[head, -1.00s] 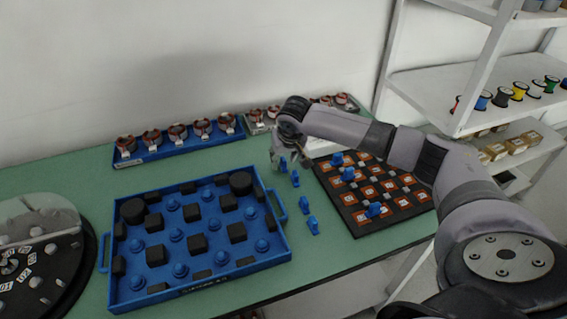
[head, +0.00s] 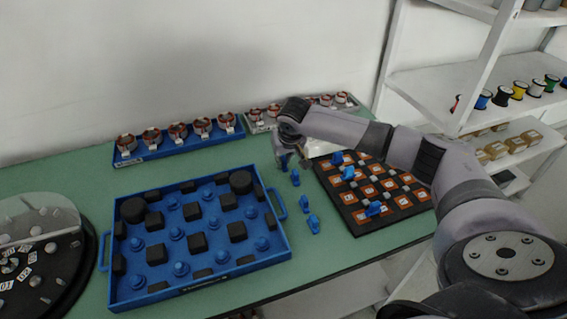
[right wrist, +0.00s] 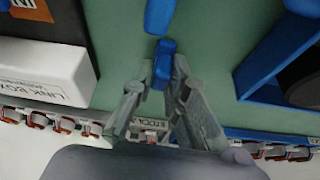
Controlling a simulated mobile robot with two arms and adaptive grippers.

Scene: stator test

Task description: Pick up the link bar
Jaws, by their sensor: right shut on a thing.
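My right gripper (head: 284,163) is at the far end of this row, shut on a blue link bar (right wrist: 163,62). In the right wrist view the bar sits between the fingertips (right wrist: 155,78), and its lower end is partly hidden. I cannot tell whether it is clear of the table. My left gripper is not in view.
The blue tray (head: 285,246) with black blocks and blue knobs lies left of the row. A black board (head: 352,223) with orange squares lies right. A white labelled box (right wrist: 45,70) is close to the gripper. Copper-wound stators (head: 178,131) stand in racks along the wall.

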